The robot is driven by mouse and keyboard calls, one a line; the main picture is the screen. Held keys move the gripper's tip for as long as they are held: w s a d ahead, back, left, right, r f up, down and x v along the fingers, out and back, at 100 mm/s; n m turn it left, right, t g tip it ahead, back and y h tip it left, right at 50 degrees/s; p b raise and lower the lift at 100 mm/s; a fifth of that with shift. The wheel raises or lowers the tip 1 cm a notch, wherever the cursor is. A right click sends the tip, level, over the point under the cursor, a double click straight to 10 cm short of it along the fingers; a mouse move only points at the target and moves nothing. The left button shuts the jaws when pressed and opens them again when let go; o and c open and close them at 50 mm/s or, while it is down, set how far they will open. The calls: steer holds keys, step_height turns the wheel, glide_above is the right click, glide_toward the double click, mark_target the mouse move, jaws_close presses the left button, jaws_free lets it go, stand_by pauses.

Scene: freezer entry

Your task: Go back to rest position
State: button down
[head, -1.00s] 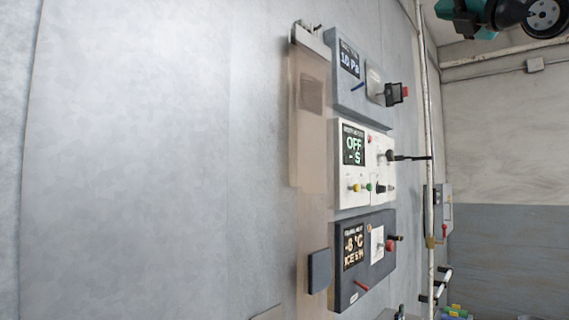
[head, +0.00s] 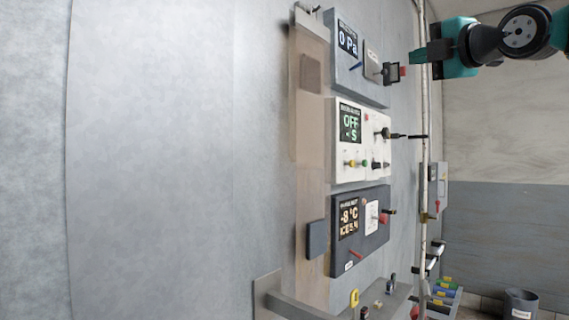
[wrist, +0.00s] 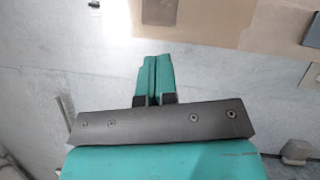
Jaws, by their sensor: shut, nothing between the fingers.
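My gripper (wrist: 153,80) shows in the wrist view with its two teal fingers pressed together and nothing between them. Behind the fingers is a dark grey bar with screws. In the head view my teal and black arm (head: 505,36) reaches in from the top right. Its teal end (head: 455,48) is right of the top control box (head: 345,75) in the picture. I cannot tell the depth between them.
A white box (head: 345,160) reads OFF, and a dark box (head: 342,258) reads -8 °C. Both carry switches and knobs. A pale pipe (head: 424,165) runs beside them. A grey shelf (head: 268,284) with small items is at the bottom. A bin (head: 520,303) stands bottom right.

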steer(key=s+a+f+m+g, duration=0.3)
steer(key=f, duration=0.6)
steer(key=s+a+f+m+g+h, duration=0.1)
steer(key=s+a+f+m+g, duration=0.25)
steer(key=f, duration=0.55)
steer(key=s+a+f+m+g, duration=0.2)
steer(key=a+f+m+g, duration=0.15)
steer(key=f, duration=0.55)
steer(key=s+a+f+m+g+h, duration=0.1)
steer(key=s+f+m+g, duration=0.3)
steer(key=s+f, duration=0.65)
steer(key=s+f+m+g+h, duration=0.2)
steer(key=s+f+m+g, duration=0.2)
steer(key=s+f, duration=0.6)
step_height(320, 180, down, 10)
steer(key=s+b, duration=0.2)
steer(key=b, duration=0.8)
steer(key=shift+r, duration=0.15)
steer(key=shift+d, duration=0.1)
